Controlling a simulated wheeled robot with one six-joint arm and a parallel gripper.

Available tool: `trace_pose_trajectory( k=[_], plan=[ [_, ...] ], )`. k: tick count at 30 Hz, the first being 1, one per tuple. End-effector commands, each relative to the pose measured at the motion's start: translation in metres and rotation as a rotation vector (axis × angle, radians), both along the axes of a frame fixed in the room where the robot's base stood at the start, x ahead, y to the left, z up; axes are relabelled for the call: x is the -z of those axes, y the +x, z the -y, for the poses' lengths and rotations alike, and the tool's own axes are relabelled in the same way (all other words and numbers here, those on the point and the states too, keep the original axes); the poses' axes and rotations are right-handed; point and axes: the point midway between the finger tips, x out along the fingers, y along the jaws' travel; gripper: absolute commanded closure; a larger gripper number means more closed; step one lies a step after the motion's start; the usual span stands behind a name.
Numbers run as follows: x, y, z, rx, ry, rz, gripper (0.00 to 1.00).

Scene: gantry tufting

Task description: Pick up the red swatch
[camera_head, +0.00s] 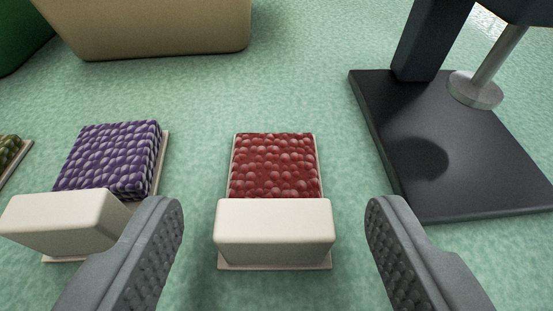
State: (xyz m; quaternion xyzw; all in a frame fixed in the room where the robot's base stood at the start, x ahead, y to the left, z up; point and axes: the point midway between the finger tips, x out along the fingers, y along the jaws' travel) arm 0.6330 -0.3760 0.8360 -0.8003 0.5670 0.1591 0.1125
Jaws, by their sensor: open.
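The red swatch (275,168) is a block of bumpy red tufts on a thin pale base, with a cream block (274,231) at its near end. It lies on the green surface in the middle of the view. My gripper (276,222) is open and empty. One grey finger is to the left and one to the right of the cream block, with a gap on both sides. Neither finger appears to touch it. The fingers' lower parts run out of the frame.
A purple swatch (109,161) with its own cream block (65,222) lies close on the left, near my left finger. An olive swatch (8,152) shows at the left edge. A black base plate (470,170) stands at the right. A tan container (150,28) is behind.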

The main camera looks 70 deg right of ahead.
Motion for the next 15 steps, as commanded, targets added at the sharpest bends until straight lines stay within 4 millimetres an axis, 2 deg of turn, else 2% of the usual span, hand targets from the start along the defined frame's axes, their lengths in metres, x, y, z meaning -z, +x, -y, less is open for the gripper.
trace_pose_trajectory(
  k=[4, 12, 15],
  plan=[
    [0.008, 0.006, 0.017, 0.001, 0.001, -0.001, 0.38],
    [0.009, 0.007, 0.02, 0.0, 0.0, 0.0, 0.38],
    [0.009, 0.007, 0.02, 0.0, 0.0, 0.0, 0.58]
  ],
)
